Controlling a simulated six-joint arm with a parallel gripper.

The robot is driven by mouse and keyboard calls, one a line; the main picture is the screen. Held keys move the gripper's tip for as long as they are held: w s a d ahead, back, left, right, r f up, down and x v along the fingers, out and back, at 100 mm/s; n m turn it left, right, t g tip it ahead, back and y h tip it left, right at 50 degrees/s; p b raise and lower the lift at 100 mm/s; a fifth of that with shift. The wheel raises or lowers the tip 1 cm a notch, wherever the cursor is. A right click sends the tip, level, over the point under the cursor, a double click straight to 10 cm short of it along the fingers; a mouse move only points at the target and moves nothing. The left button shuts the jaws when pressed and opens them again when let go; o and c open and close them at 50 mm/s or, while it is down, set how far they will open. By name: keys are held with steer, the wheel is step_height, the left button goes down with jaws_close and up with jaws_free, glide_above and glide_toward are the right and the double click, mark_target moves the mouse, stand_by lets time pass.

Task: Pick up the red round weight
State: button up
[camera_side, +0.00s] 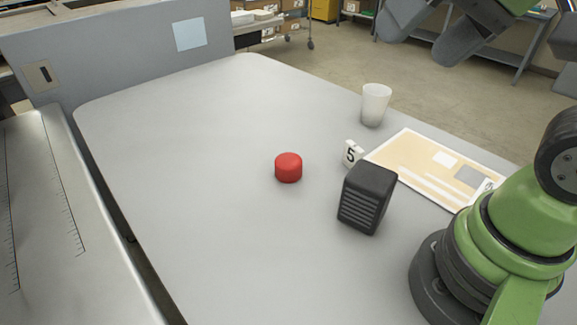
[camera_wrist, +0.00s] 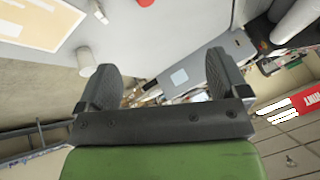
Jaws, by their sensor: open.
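The red round weight (camera_side: 288,168) is a short cylinder standing upright on the grey table (camera_side: 190,150), near the middle of the side view. A red piece of it shows at the top edge of the wrist view (camera_wrist: 146,2). My gripper (camera_side: 420,42) is high at the top right of the side view, well away from the weight. Its two dark fingers are spread apart with nothing between them, as the wrist view also shows (camera_wrist: 164,72).
A black ribbed block (camera_side: 367,198) stands right of the weight, near my base. A number 5 marker (camera_side: 352,153), a white cup (camera_side: 375,104) and a printed sheet (camera_side: 425,165) lie behind it. A grey panel (camera_side: 120,50) borders the back left. The table left of the weight is clear.

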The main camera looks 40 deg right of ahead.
steer(key=w+f+m+g, duration=0.2)
steer(key=w, duration=0.7)
steer(key=m+g+h, duration=0.2)
steer(key=g, duration=0.2)
glide_above(288, 158)
steer(key=s, duration=0.1)
step_height(288, 158, down, 15)
steer(key=shift+m, duration=0.5)
steer(key=f, duration=0.6)
steer(key=w+f, duration=0.1)
steer(key=f, duration=0.2)
steer(key=shift+d, duration=0.1)
steer(key=shift+s+f, duration=0.1)
steer(key=shift+f, duration=2.7)
steer(key=shift+c, duration=0.4)
steer(key=c, duration=1.2)
steer(key=shift+o, duration=0.2)
steer(key=shift+r, duration=0.15)
